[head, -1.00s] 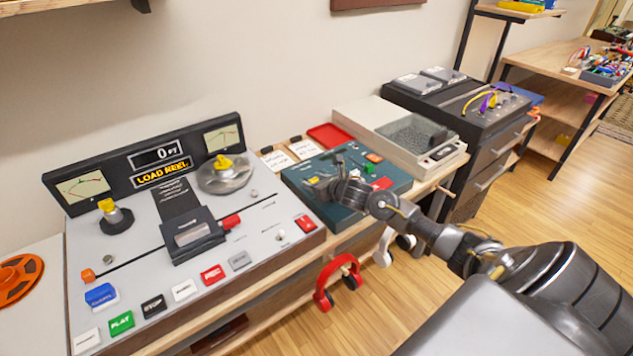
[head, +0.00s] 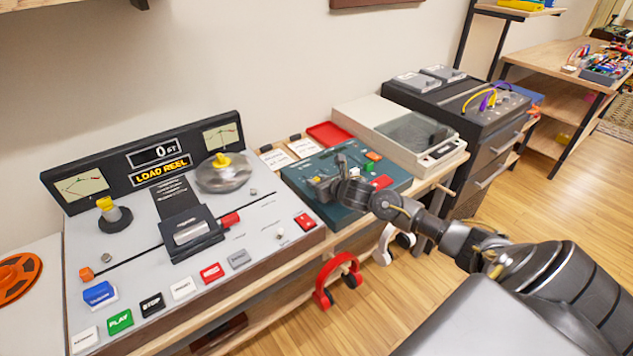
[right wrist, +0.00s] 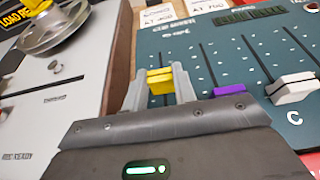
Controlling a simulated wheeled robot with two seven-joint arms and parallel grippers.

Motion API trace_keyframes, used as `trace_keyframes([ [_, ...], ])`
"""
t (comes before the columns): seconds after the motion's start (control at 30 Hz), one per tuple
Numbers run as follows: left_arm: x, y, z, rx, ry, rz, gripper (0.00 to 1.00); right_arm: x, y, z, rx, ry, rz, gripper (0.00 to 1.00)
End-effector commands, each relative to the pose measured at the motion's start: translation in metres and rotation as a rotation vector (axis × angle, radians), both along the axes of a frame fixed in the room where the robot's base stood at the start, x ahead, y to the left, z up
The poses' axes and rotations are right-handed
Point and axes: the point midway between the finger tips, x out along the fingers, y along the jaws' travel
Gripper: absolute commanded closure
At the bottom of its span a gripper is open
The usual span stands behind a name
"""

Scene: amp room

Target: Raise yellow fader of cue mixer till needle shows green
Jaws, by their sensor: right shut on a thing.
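The cue mixer is a dark teal panel (head: 318,208) on the bench, right of the tape machine. In the right wrist view its face (right wrist: 225,55) shows slots, a dark meter strip (right wrist: 250,14) at the top, a purple fader cap (right wrist: 229,91) and a white fader cap (right wrist: 293,88). The yellow fader cap (right wrist: 160,80) sits between the two fingers of my right gripper (right wrist: 160,84), which is shut on it. In the head view my right gripper (head: 322,188) is over the mixer's near left part. No needle reading can be made out on the mixer. My left gripper is not in view.
The tape machine (head: 250,215) with its reel hub stands close to the left. A turntable (head: 375,122) stands right behind the mixer. Small cards (head: 303,148) and a red tray (head: 328,134) lie behind it. Red headphones (head: 338,278) hang at the bench front.

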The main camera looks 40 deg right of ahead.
Motion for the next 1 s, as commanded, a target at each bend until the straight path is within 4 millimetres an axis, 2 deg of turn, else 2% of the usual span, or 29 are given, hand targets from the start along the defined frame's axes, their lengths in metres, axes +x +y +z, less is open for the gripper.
trace_keyframes([
  [0.1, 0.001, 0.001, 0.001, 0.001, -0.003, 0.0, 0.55, 0.0, 0.0, 0.001, 0.001, -0.002, 0.0, 1.0],
  [0.13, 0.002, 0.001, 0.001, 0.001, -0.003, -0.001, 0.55, 0.0, 0.0, 0.001, 0.001, -0.002, 0.0, 0.7],
  [0.3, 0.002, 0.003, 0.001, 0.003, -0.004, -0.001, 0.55, 0.0, 0.0, 0.001, 0.001, -0.001, 0.0, 0.51],
  [0.57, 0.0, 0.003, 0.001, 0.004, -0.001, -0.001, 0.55, 0.0, 0.0, 0.001, 0.0, -0.001, 0.0, 0.51],
  [0.67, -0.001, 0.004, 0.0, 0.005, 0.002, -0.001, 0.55, -0.006, -0.001, 0.002, -0.003, 0.0, -0.001, 0.51],
  [0.77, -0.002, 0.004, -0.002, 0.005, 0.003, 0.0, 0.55, -0.019, -0.001, 0.007, -0.003, 0.0, 0.001, 0.51],
  [1.0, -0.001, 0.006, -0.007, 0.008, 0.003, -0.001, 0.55, -0.065, -0.001, 0.025, -0.004, 0.001, 0.002, 0.51],
])
